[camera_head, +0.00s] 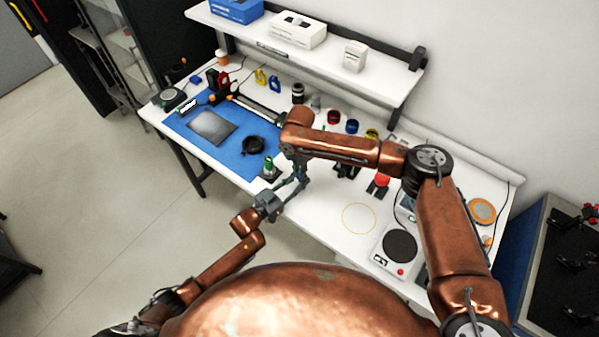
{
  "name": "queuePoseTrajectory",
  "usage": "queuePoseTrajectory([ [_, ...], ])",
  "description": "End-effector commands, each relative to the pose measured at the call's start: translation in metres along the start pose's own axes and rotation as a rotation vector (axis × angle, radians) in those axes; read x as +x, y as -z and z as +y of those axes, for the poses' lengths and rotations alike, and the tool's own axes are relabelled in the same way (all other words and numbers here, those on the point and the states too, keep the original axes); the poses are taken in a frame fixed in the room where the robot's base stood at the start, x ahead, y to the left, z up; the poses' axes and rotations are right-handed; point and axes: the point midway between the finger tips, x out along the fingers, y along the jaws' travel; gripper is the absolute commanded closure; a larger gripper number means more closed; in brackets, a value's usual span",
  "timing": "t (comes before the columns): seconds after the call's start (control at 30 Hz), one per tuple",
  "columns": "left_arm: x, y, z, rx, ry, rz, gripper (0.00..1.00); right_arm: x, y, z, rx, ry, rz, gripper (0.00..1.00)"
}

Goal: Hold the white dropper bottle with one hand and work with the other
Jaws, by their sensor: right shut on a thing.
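My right gripper (299,178) hangs down from the copper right arm over the front part of the white bench. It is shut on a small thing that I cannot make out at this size. My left gripper (279,196) reaches up from the lower left, close to the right gripper's fingers. The picture does not show whether its fingers are open or shut. I cannot pick out the white dropper bottle; it may be hidden at the grippers. A small green-topped item (268,164) on a dark base stands just left of my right gripper.
A blue mat (222,156) with a grey plate (211,126) and a black round piece (253,145) covers the bench's left. A hotplate-like device (400,245) stands at the front right. Several small containers line the back below a shelf (330,55). The bench front is fairly clear.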

Motion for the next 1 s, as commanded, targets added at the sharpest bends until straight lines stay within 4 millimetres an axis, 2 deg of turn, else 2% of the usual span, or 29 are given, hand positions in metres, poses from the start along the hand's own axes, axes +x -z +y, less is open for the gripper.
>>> queuePoseTrajectory([
  [0.37, 0.0002, 0.0002, 0.0010, 0.000, -0.002, 0.001, 1.00, -0.0004, -0.0001, 0.0006, 0.022, -0.002, 0.000, 1.00],
  [0.47, 0.0002, 0.0001, 0.0011, 0.000, -0.002, 0.001, 1.00, 0.0004, 0.0006, 0.0001, 0.122, 0.000, 0.003, 1.00],
  [0.8, 0.0002, 0.0001, 0.0014, 0.000, -0.002, 0.001, 1.00, 0.0002, 0.0008, 0.0006, 0.730, -0.001, 0.004, 1.00],
  [0.97, 0.0002, 0.0001, 0.0015, 0.000, -0.002, 0.001, 1.00, -0.0005, -0.0001, 0.0011, 0.740, -0.003, 0.002, 1.00],
  [1.0, 0.0003, 0.0001, 0.0016, 0.000, -0.002, 0.001, 1.00, -0.0005, -0.0001, 0.0011, 0.739, -0.003, 0.002, 0.81],
])
